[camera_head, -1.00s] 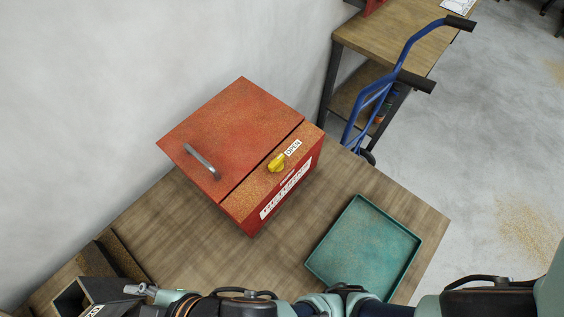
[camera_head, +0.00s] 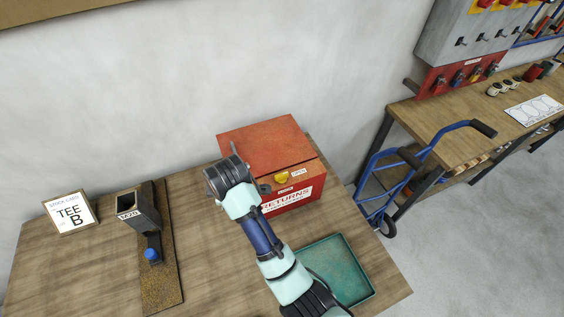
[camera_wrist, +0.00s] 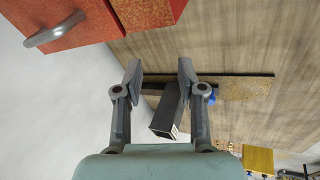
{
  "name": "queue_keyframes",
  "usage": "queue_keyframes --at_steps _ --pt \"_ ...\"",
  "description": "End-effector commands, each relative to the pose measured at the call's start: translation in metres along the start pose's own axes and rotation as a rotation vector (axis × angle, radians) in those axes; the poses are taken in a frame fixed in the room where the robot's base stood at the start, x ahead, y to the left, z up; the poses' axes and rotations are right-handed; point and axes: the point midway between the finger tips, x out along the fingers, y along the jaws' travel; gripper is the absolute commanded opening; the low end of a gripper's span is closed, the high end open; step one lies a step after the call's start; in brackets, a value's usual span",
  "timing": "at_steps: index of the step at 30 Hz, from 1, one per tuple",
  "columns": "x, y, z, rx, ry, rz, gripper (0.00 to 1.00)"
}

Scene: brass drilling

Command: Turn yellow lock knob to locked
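A red box (camera_head: 270,145) marked RETURNS stands on the wooden bench in the head view. Its yellow lock knob (camera_head: 281,178) is on the front strip, beside a white OPEN label (camera_head: 299,173). The lid looks closed. My arm reaches up to the left of the box, and its wrist partly covers the box's left side. My gripper (camera_wrist: 160,70) shows in the wrist view with its two fingers apart and nothing between them. The box's lid (camera_wrist: 90,15) shows at the top left there, with its grey handle (camera_wrist: 55,30). The knob is not in the wrist view.
A teal tray (camera_head: 368,290) lies in front of the box, partly behind my arm. A dark square chute (camera_head: 148,210) and a blue knob (camera_head: 152,254) are at left, near a TEE B card (camera_head: 70,213). A blue hand truck (camera_head: 375,183) stands right of the bench.

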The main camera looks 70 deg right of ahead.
Motion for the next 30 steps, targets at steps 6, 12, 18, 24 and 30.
queue_keyframes --at_steps 6,12,18,24,30 --pt "-0.056 0.088 0.116 -0.216 -0.15 -0.285 0.4" --pt "-0.063 0.095 0.15 -0.284 -0.151 -0.379 0.4" --pt "-0.048 0.089 0.152 -0.285 -0.151 -0.381 0.4" --pt "-0.013 0.075 0.159 -0.285 -0.151 -0.38 0.4" --pt "0.009 0.068 0.163 -0.285 -0.151 -0.377 0.4"
